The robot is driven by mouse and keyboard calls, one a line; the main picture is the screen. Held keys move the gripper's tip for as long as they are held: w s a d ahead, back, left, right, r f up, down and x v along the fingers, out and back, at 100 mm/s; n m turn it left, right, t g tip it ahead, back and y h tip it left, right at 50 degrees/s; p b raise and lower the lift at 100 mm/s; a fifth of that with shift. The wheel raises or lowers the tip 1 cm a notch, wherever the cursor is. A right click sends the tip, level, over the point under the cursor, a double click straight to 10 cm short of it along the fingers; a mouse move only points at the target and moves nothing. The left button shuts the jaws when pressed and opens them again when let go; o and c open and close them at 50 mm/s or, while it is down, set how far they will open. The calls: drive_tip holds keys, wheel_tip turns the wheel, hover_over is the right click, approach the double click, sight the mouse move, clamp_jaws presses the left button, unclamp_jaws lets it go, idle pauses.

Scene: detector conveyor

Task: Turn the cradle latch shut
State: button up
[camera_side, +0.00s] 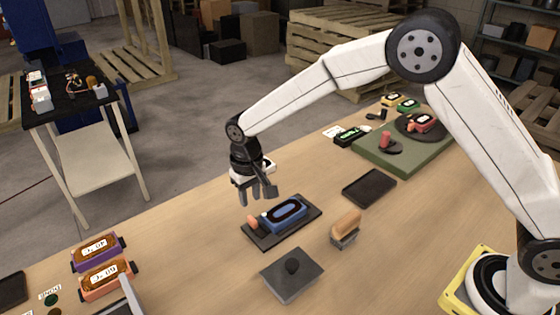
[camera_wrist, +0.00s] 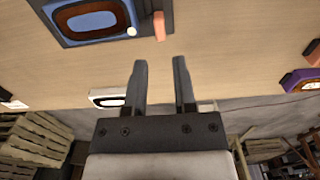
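The cradle (camera_side: 265,242) is a dark flat tray on the table, and a blue detector (camera_side: 286,213) with a dark oval window sits in it. The latch is a small salmon-orange piece (camera_side: 253,222) at the cradle's left end. The latch also shows in the wrist view (camera_wrist: 159,26), beside the blue detector (camera_wrist: 92,22) at the cradle's edge. My gripper (camera_side: 257,195) is above the table just behind the latch end. In the wrist view my gripper (camera_wrist: 159,65) has its two fingers apart and empty, with the latch beyond the tips. Nothing touches the latch.
A white detector (camera_wrist: 108,97) lies behind my gripper. A grey plate with a dark knob (camera_side: 292,272) and an orange-tan brush-like block (camera_side: 346,228) stand in front of the cradle. A black tray (camera_side: 369,188) lies to the right. Purple (camera_side: 97,252) and orange (camera_side: 105,279) detectors stand left.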

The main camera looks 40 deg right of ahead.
sight(252, 219)
drive_tip(key=shift+f, duration=0.1)
drive_tip(key=shift+f, duration=3.8)
clamp_jaws()
